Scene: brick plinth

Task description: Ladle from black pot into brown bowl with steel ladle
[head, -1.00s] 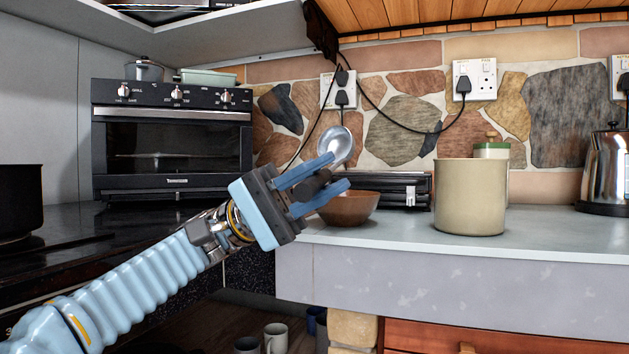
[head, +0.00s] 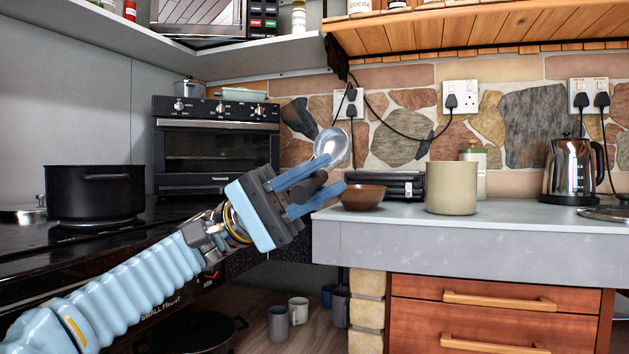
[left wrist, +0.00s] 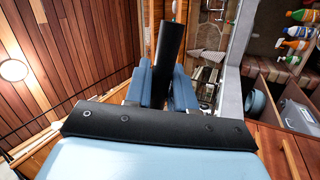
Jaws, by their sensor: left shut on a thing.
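My left gripper (head: 316,190) is shut on the dark handle of the steel ladle (head: 331,146). The ladle's shiny bowl shows above the fingers in the head view. In the left wrist view the dark handle (left wrist: 171,55) stands up between my fingers. The black pot (head: 95,194) stands on the dark hob at the left, well apart from the gripper. The brown bowl (head: 362,197) sits on the grey counter's left end, just beyond and to the right of the fingertips in the picture. The inside of the pot is hidden. My right gripper is not in view.
A beige canister (head: 451,188) stands on the counter (head: 500,216) right of the bowl, with a black appliance (head: 399,185) behind. A steel kettle (head: 572,170) is further right. An oven (head: 216,146) stands behind the hob. Mugs (head: 298,310) and a dark pan (head: 190,332) are below.

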